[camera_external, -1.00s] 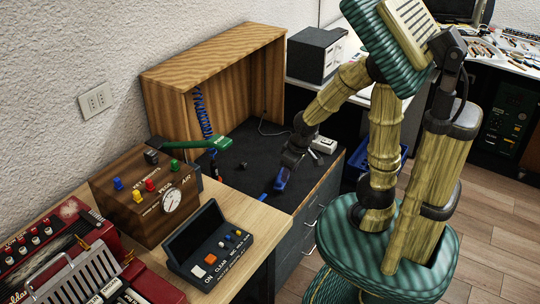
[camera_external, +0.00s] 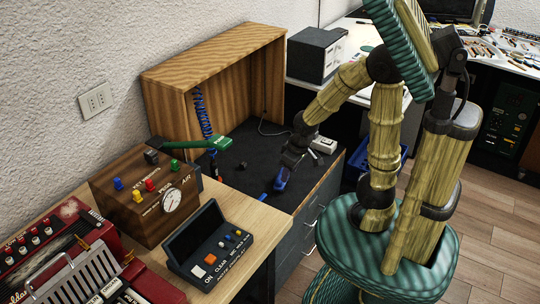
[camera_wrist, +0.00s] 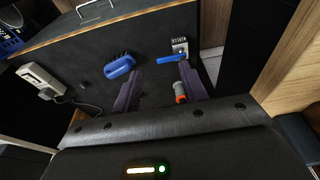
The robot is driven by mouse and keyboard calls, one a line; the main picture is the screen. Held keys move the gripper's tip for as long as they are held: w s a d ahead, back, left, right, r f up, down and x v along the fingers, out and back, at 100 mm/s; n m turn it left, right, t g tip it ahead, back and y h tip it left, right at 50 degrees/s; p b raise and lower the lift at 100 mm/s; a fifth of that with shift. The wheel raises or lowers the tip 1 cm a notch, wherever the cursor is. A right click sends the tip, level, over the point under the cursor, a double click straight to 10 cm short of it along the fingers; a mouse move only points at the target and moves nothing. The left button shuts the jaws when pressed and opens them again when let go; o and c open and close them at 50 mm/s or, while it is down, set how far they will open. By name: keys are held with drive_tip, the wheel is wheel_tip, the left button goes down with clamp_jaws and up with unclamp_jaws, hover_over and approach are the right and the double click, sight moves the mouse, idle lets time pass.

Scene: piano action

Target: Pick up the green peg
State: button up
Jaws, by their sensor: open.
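A small green peg (camera_external: 174,164) stands upright on top of the brown wooden box with the round dial, at the left in the external view. Red, yellow and blue pegs stand near it. My gripper (camera_external: 282,180) is well to the right of the box, pointing down over the dark desk surface. In the wrist view my gripper (camera_wrist: 159,72) has its two dark fingers apart, with nothing clearly held between them. The green peg cannot be made out in the wrist view.
A dark control box (camera_external: 210,246) with an open lid stands in front of the wooden box (camera_external: 145,215). A green arm-like piece (camera_external: 220,143) reaches over the box's right side. In the wrist view a blue brush (camera_wrist: 119,67) and an orange-tipped tool (camera_wrist: 181,92) lie on the dark surface.

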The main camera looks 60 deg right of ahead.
drive_tip(key=shift+c, duration=0.2)
drive_tip(key=w+a+r+t+p, duration=0.2)
drive_tip(key=a+p, duration=0.2)
drive_tip(key=a, duration=0.3)
drive_tip(key=w+a+r+t+y+p, duration=0.1)
drive_tip(key=w+a+r+t+p, duration=0.1)
drive_tip(key=a, duration=0.5)
drive_tip(key=w+a+r+t+p, duration=0.1)
drive_tip(key=w+a+r+p, duration=0.2)
drive_tip(key=a+p, duration=0.3)
drive_tip(key=shift+w+a+r+t, duration=0.15)
drive_tip(key=shift+a+r+t, duration=0.1)
drive_tip(key=shift+a, duration=0.15)
drive_tip(key=shift+w+a+r+t, duration=0.15)
drive_tip(key=shift+a+r, duration=0.05)
drive_tip(key=shift+a, duration=0.2)
drive_tip(key=s+a+r+t+h+p, duration=0.1)
drive_tip(key=s+a+r+t+p, duration=0.7)
drive_tip(key=r, duration=0.3)
drive_tip(key=shift+s+a+r, duration=0.3)
drive_tip(key=shift+s+a, duration=0.2)
drive_tip(key=shift+a, duration=0.2)
drive_tip(key=p, duration=0.2)
approach(175, 165)
drive_tip(key=w, duration=0.3)
drive_tip(key=shift+w+d+f, duration=0.1)
drive_tip(key=shift+d, duration=0.2)
